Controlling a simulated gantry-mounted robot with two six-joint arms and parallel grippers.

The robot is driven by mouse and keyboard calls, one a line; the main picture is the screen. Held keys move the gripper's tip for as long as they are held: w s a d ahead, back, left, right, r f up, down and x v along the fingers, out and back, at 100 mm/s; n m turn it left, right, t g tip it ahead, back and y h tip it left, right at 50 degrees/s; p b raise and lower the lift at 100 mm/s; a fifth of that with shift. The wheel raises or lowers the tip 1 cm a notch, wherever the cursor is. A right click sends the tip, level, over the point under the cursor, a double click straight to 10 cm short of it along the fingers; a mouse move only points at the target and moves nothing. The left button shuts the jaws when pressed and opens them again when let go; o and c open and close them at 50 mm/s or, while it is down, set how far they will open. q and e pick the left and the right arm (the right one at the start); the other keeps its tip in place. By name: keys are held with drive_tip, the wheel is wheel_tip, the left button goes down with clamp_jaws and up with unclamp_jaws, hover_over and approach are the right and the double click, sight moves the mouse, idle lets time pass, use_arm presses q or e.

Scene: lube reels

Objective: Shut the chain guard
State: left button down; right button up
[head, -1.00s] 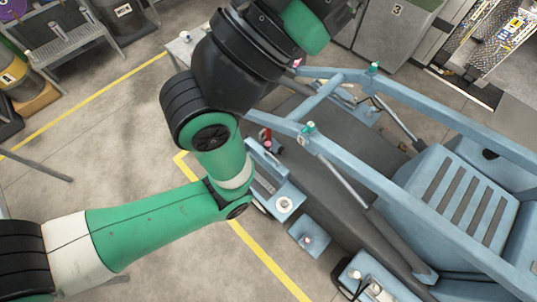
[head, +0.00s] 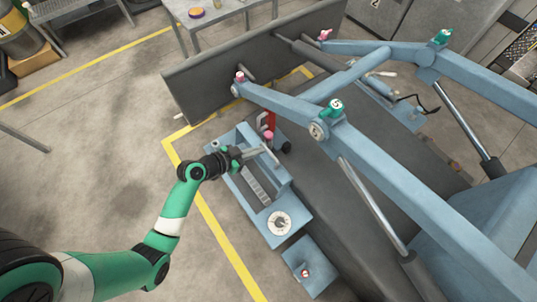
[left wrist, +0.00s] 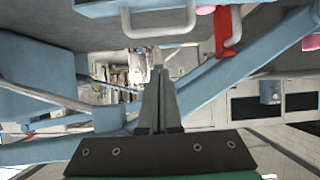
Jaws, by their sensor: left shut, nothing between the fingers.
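The blue chain guard housing (head: 282,205) sits beside the loader, with a dark slot and a row of pale links (head: 257,186) showing in it. An upright blue panel stands along its far side, by the red piece (head: 270,122). My left gripper (head: 262,151) is shut and empty over the housing's far end, close to that panel. In the left wrist view, the closed fingers (left wrist: 158,72) point toward a blue panel (left wrist: 92,8) with a pale bar handle (left wrist: 158,32). Whether they touch it I cannot tell. My right gripper is not in view.
Blue loader arms (head: 385,185) and the dark bucket (head: 245,65) stand close to the housing. A smaller blue box (head: 312,268) lies nearer. A metal table (head: 228,18) is behind the bucket.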

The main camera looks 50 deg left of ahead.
sight(269, 152)
use_arm(q)
drive_tip(key=w+f+b, duration=0.1)
drive_tip(key=w+f, duration=0.1)
drive_tip(key=f, duration=0.1)
drive_tip(key=w+f+b, duration=0.2)
drive_tip(key=w+f, duration=0.1)
drive_tip(key=shift+w+f+b, duration=0.1)
drive_tip(key=shift+w+b, duration=0.05)
drive_tip(key=shift+b, duration=0.15)
drive_tip(key=shift+w, duration=0.1)
idle(0.5)
